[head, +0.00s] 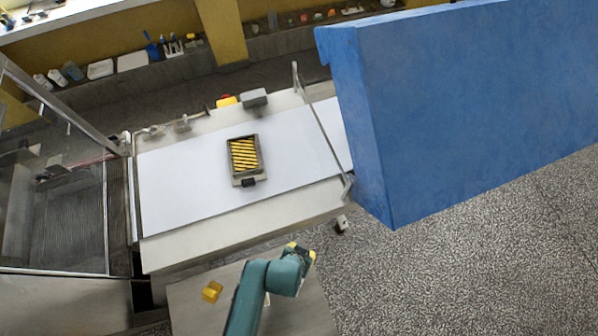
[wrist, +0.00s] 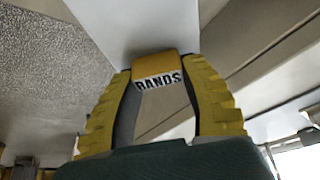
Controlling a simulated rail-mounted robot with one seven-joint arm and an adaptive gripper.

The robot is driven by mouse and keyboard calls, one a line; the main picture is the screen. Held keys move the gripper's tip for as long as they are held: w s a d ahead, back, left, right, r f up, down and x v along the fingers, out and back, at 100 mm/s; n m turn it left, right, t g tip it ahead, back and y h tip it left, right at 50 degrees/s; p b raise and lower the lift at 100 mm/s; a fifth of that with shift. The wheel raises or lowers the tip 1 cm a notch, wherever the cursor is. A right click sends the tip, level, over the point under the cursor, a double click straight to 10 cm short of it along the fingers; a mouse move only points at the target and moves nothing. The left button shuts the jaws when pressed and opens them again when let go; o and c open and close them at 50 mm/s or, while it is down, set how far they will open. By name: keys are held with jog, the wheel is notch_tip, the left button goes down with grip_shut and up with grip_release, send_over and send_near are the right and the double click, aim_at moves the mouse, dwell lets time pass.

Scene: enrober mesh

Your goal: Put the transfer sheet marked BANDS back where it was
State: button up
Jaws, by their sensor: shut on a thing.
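In the wrist view my gripper (wrist: 158,75) is closed on a yellow piece with a white label reading BANDS (wrist: 158,70), the marked transfer sheet or its tab. How far the sheet extends beyond the fingers is unclear. In the head view my gripper (head: 301,251) is a small yellow end on the teal arm, over the near bench beside the white belt; the held sheet cannot be made out there. A grey tray (head: 237,182) with a yellow, dark-striped surface (head: 243,154) lies on the white belt (head: 185,190).
A small yellow block (head: 212,291) is on the near metal bench (head: 195,312), left of my arm. A large blue panel (head: 450,100) stands to the right of the belt. A metal bar (head: 320,133) crosses the belt's right end. A glass-sided machine (head: 55,190) stands at left.

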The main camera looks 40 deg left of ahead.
jog(key=shift+f, duration=1.95)
jog(key=shift+f+b, duration=0.2)
jog(key=shift+b, duration=0.1)
jog(key=o, duration=1.1)
jog(key=shift+r, duration=0.15)
jog(key=p+v, duration=0.1)
jog(key=v, duration=1.1)
jog(key=shift+p, duration=0.4)
